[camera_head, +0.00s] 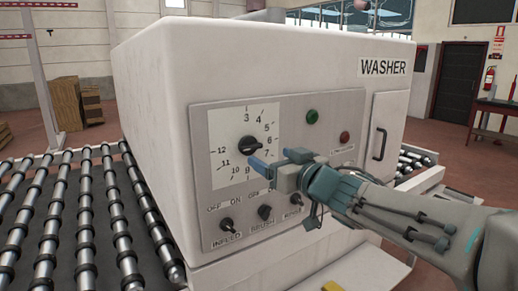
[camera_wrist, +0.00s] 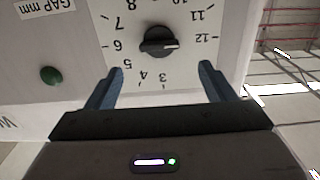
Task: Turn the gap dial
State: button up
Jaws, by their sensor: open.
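The gap dial (camera_head: 250,145) is a black knob on a white numbered plate on the washer's grey panel. In the wrist view the dial (camera_wrist: 158,41) appears upside down, with its white mark pointing right, roughly toward the 12. My gripper (camera_head: 257,158) is just in front of the dial's lower right in the head view. In the wrist view my gripper (camera_wrist: 160,71) has its two blue fingers wide apart, with the knob between and beyond them. The fingers do not appear to touch the knob. My gripper is open and empty.
Several black switches (camera_head: 226,224) sit below the dial. A green button (camera_head: 312,116) and a red button (camera_head: 345,137) are to its right. A door handle (camera_head: 380,143) sticks out farther right. A roller conveyor (camera_head: 85,215) lies left of the washer (camera_head: 225,60).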

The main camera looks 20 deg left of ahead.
aim_at(253, 148)
jog(key=x, duration=0.7)
jog(key=shift+w+a+p, duration=0.25)
jog(key=shift+w+p, duration=0.05)
jog(key=shift+p, duration=0.05)
jog(key=c, duration=1)
